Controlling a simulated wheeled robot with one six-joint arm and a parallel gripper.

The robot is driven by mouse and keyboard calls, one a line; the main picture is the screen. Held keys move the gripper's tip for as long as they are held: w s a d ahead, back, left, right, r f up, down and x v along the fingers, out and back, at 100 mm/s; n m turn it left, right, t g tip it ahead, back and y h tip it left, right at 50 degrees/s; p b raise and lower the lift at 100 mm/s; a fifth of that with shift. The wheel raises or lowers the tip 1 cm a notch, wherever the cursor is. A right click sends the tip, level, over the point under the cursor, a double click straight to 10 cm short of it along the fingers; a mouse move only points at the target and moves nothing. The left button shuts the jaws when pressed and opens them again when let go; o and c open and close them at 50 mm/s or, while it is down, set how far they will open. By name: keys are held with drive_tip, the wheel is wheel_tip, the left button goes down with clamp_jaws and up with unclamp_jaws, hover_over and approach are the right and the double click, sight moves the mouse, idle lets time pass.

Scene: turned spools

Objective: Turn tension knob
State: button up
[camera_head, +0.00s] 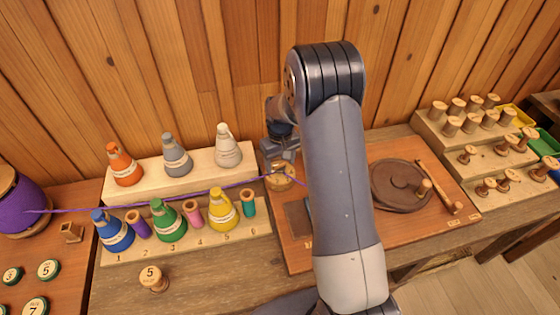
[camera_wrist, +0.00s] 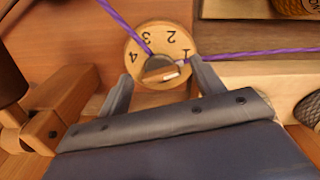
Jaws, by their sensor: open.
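The tension knob is a round pale wooden dial (camera_wrist: 160,52) marked with the numbers 1 to 4, with a dark centre and a wooden grip bar (camera_wrist: 162,73) bearing a white mark. The white mark lies on the side near the 1. In the head view the dial (camera_head: 280,178) sits on the reddish board, left of my arm. My gripper (camera_wrist: 162,82) is open, its two grey fingers on either side of the dial's near edge; I cannot tell whether they touch it. In the head view my gripper (camera_head: 279,152) is just above the dial, partly hidden by my arm.
A purple thread (camera_head: 150,204) runs from the purple spool (camera_head: 22,203) at the left to the dial. Coloured cones stand on the stepped rack (camera_head: 180,240). A brown crank wheel (camera_head: 392,190) is right of my arm. Wooden spools fill a stepped rack (camera_head: 440,152) at far right.

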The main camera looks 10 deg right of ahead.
sight(280, 164)
wheel_tip(280, 164, up, 11)
drive_tip(key=b, duration=0.1)
drive_tip(key=shift+b, duration=0.4)
drive_tip(key=shift+f, duration=0.2)
wheel_tip(280, 164, down, 11)
drive_tip(key=shift+r+p, duration=0.15)
drive_tip(key=shift+p, duration=0.85)
drive_tip(key=shift+r+n+p, duration=0.15)
drive_tip(key=shift+n+p, duration=0.15)
drive_tip(key=shift+p, duration=0.1)
drive_tip(key=shift+n+p, duration=0.4)
drive_tip(key=shift+n, duration=0.2)
drive_tip(key=shift+f+b, duration=0.25)
drive_tip(key=shift+b, duration=0.15)
